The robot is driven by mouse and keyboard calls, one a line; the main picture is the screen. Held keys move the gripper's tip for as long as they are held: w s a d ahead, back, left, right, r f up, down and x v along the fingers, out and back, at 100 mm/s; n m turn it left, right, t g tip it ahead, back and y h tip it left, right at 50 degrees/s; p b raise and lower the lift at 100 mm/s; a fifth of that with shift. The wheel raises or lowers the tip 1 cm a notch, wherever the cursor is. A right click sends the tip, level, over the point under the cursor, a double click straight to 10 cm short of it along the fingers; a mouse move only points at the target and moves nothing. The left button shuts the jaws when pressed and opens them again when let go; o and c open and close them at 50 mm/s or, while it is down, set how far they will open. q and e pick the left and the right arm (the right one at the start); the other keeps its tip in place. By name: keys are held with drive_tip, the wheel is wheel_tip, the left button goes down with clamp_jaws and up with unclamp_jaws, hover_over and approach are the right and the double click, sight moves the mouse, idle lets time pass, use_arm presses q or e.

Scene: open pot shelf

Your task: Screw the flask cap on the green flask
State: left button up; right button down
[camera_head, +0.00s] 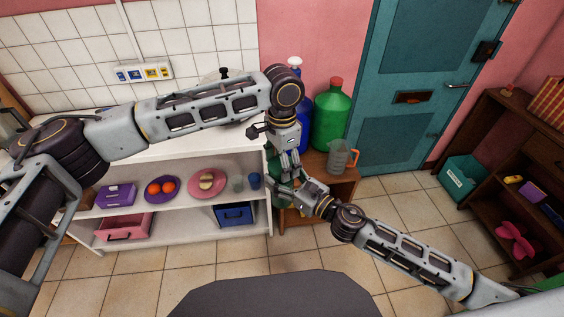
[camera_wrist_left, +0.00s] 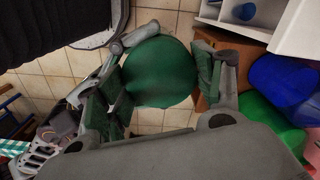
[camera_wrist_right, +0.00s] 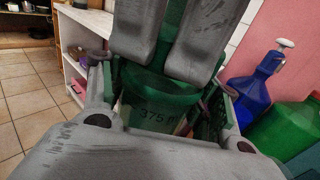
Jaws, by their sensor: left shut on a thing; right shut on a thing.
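The green flask (camera_wrist_right: 152,116), marked "375 m", stands between the fingers of my right gripper (camera_wrist_right: 165,100), which is shut on it. A round dark green top (camera_wrist_left: 160,72), which looks like the flask cap, sits between the padded fingers of my left gripper (camera_wrist_left: 162,82), shut on it from above. In the head view, my left gripper (camera_head: 290,163) points down and my right gripper (camera_head: 284,191) comes in just below it. The arms and fingers hide most of the flask there. I cannot tell whether cap and flask touch or how they are threaded.
A white shelf (camera_head: 178,223) with plates and boxes is at the left. A wooden stand (camera_head: 316,204) holds a large green jug (camera_head: 331,118), a blue bottle (camera_head: 305,118) and a clear pitcher (camera_head: 342,158) close behind the grippers. Tiled floor is clear in front.

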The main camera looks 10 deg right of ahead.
use_arm(q)
drive_tip(key=o, duration=1.1)
drive_tip(key=shift+r, duration=0.1)
drive_tip(key=shift+r, duration=2.15)
drive_tip(key=shift+c, duration=0.3)
drive_tip(key=shift+r, duration=1.8)
drive_tip(key=shift+f, duration=0.15)
